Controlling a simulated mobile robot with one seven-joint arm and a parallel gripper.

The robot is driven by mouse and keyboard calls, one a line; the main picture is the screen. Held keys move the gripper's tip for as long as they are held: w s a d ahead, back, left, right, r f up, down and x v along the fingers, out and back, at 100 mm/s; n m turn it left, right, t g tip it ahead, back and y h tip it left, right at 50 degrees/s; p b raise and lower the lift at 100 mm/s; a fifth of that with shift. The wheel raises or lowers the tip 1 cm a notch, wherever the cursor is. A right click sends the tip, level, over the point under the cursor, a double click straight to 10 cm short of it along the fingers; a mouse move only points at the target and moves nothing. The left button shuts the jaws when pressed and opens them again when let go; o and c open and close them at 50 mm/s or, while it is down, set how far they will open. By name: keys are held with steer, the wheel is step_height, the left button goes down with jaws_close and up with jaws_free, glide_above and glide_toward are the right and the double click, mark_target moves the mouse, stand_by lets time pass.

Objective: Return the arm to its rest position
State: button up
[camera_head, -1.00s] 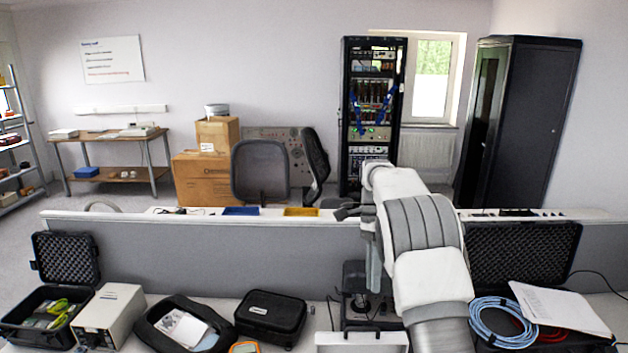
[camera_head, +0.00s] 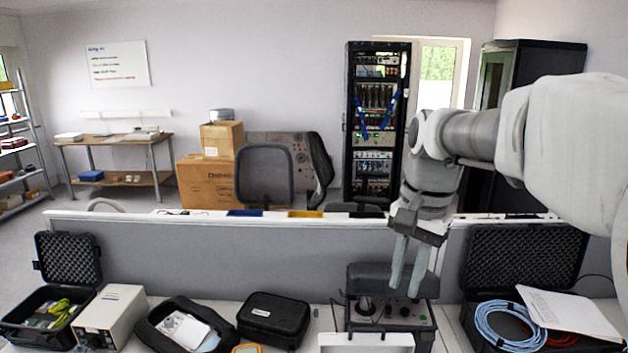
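My gripper (camera_head: 405,286) hangs from my arm at the right of centre and points down. Its two grey fingers show a gap between them, and nothing is held in it. The fingertips show in front of a dark instrument with knobs (camera_head: 390,313) on the bench; I cannot tell how high above it they are. My arm reaches in from the right edge, and its forearm runs left to the wrist.
A grey partition (camera_head: 220,248) runs behind the bench. An open black case with blue cable (camera_head: 505,322) lies at right. A black zipped case (camera_head: 273,318), a beige box (camera_head: 110,318) and an open foam-lined case (camera_head: 45,305) stand at left. A rack (camera_head: 376,125) stands behind.

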steer(key=s+f+n+t+b, duration=0.1)
steer(key=s+n, duration=0.3)
steer(key=s, duration=0.4)
steer(key=s+f+n+t+b, duration=0.1)
steer(key=s+f+n+t, duration=0.3)
steer(key=s, duration=0.3)
steer(key=shift+s+a+f+h, duration=0.2)
steer(key=shift+s+f+h, duration=0.1)
steer(key=shift+s+h, duration=0.1)
stand_by(1.3)
